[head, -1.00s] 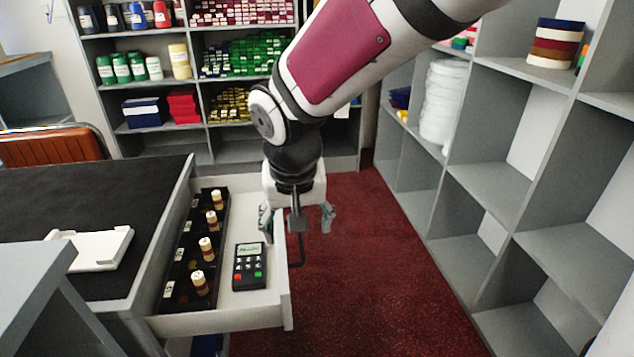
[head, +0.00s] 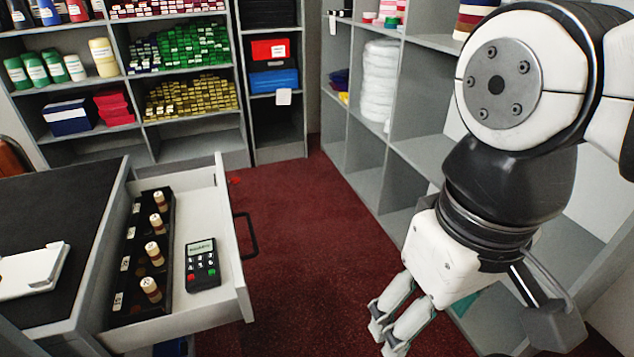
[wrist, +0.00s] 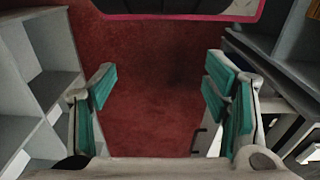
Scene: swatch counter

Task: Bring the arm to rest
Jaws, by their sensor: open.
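My gripper (head: 388,335) hangs at the lower right of the head view, pointing down over the red carpet, apart from the drawer and the shelves. In the wrist view its teal-padded fingers (wrist: 158,105) stand wide apart with only carpet between them. It is open and empty. My arm is folded in close at the right of the head view and hides part of the right-hand shelving.
An open drawer (head: 215,307) sticks out at the left, holding a black tray (head: 127,280) of several spools and a card terminal (head: 201,265). Grey cubby shelves (head: 410,150) line the right side.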

